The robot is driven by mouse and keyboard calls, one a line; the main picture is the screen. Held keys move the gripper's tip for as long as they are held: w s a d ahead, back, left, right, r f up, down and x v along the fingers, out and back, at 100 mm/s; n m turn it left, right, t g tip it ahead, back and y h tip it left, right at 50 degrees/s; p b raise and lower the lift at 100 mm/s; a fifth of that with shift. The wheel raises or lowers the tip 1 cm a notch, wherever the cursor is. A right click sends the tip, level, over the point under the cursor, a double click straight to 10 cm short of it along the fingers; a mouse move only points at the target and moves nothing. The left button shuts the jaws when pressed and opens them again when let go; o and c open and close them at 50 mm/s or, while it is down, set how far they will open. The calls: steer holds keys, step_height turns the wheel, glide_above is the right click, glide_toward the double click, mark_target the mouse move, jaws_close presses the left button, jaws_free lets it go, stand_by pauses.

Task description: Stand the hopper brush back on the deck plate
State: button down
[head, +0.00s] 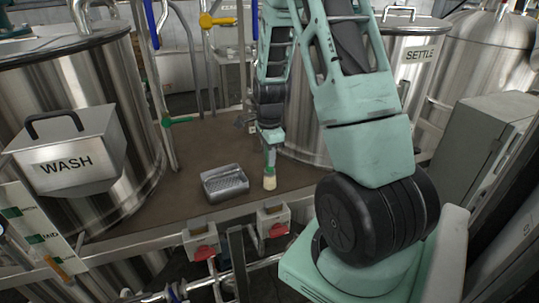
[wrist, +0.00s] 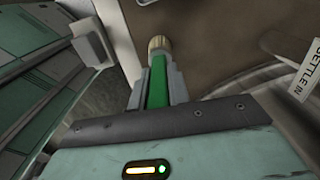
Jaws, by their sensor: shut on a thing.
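The hopper brush has a green handle and pale cream bristles (head: 269,183). My gripper (head: 270,152) is shut on its handle, with the bristles pointing down and the brush close to upright. In the wrist view the green handle (wrist: 157,85) lies between my two grey fingers (wrist: 158,88), and the bristle end (wrist: 159,44) sticks out past them. The brown deck plate (head: 190,148) spreads below the brush between the tanks. The bristle end is low over its front right part; I cannot tell whether it touches.
A grey metal tray (head: 225,184) sits on the deck just left of the brush. The WASH tank (head: 90,90) stands at left, the SETTLE tank (head: 410,55) at right. Red-handled valves (head: 204,253) line the deck's front edge. The deck behind the tray is clear.

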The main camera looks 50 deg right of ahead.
steer(key=c, duration=1.3)
jaws_free()
step_height(320, 180, up, 12)
steer(key=shift+r+b, duration=0.15)
steer(key=shift+b, duration=1.05)
steer(key=a+n, duration=1.5)
steer(key=a, duration=1)
steer(key=s+a+n, duration=0.5)
steer(key=s+a+f+n, duration=0.1)
steer(key=s+a+n, duration=0.4)
steer(key=s+n, duration=0.1)
steer(key=s+a+f+n, duration=0.1)
steer(key=s+a+n, duration=0.4)
steer(key=s+n, duration=0.1)
steer(key=shift+s+a+y, duration=0.1)
steer(key=shift+a+y, duration=0.2)
steer(key=shift+a, duration=0.05)
